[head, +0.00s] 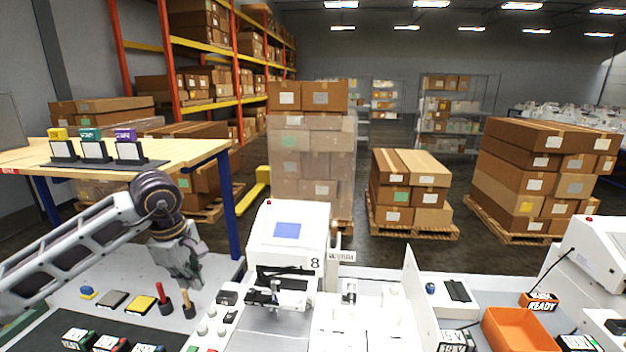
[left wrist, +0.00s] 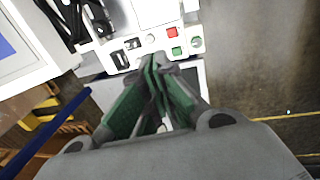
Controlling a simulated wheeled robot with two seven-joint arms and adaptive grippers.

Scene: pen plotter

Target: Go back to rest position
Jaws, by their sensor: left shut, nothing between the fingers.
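My left gripper (head: 190,284) hangs from my left arm over the left part of the workbench, above the area of the red-handled and dark upright tools. It also shows in the left wrist view (left wrist: 156,62), where its green-padded fingers meet at the tips with nothing between them. A white machine marked 8 (head: 290,222), with a blue screen, stands to the right of the gripper, apart from it. The left wrist view shows a white panel with a red button (left wrist: 172,32) and a green button (left wrist: 177,51) beyond the fingertips. My right gripper is out of view.
A red-handled tool (head: 161,299), a yellow pad (head: 141,304) and small boxes (head: 110,343) lie at the front left. A wooden table (head: 190,151) stands behind my left arm. An orange bin (head: 515,330) sits at the right, near another white machine (head: 590,260).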

